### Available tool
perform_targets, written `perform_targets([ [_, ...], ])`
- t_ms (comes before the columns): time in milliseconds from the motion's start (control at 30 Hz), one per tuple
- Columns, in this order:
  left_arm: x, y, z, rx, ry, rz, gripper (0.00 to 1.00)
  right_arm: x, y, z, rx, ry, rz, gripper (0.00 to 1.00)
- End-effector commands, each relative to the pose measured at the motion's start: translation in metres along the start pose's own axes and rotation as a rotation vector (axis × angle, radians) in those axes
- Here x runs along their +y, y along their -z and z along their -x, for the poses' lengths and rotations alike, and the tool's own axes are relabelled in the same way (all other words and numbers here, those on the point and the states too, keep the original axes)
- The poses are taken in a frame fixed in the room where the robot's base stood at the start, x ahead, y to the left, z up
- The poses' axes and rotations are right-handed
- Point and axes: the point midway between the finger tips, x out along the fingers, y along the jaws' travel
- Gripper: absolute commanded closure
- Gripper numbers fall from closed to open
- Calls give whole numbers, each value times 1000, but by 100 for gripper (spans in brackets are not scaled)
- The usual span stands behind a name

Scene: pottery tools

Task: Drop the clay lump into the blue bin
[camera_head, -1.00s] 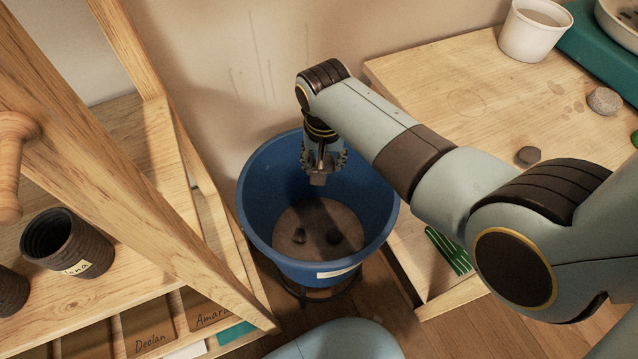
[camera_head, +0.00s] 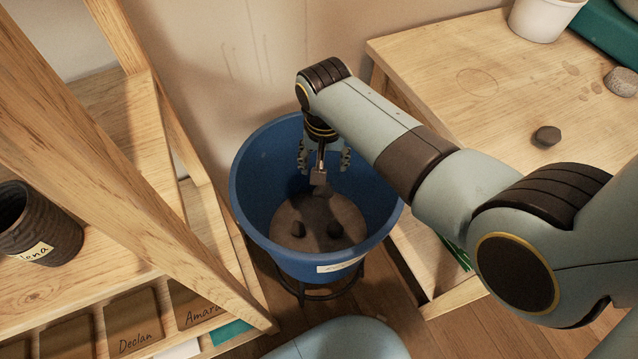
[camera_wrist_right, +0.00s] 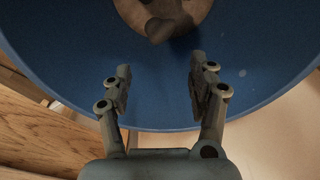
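The blue bin (camera_head: 252,205) stands on the floor between the shelf and the table. My right gripper (camera_head: 324,168) points down inside its mouth. Its fingers are apart, and in the right wrist view the gripper (camera_wrist_right: 160,75) has nothing between its fingers. The greyish-brown clay lump (camera_head: 321,186) shows just below the fingers, apart from them; a lump also shows beyond the fingertips in the wrist view (camera_wrist_right: 159,30). My left gripper is out of view.
A wooden shelf (camera_head: 150,190) with a dark ribbed pot (camera_head: 38,225) stands at the left. A wooden table (camera_head: 450,85) at the right holds a dark stone-like lump (camera_head: 547,136), a grey one (camera_head: 621,82) and a white tub (camera_head: 543,18). The wall is behind the bin.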

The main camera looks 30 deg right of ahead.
Motion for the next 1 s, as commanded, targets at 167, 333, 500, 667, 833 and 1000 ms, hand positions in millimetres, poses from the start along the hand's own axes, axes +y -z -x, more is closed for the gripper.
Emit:
perform_targets([
  [167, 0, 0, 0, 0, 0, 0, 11, 0, 0, 0, 0, 0, 0, 32],
  [333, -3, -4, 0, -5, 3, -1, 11, 0, 0, 2, 0, 0, 0, 32],
  [500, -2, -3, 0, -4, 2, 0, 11, -1, 0, 21, 2, 2, 0, 32],
  [667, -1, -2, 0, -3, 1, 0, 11, -1, 0, 57, 2, 4, -1, 32],
  [833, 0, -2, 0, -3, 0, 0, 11, 0, 0, 93, 3, 3, -2, 32],
  [1000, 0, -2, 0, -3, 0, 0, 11, -1, 0, 114, 0, 1, 0, 32],
])
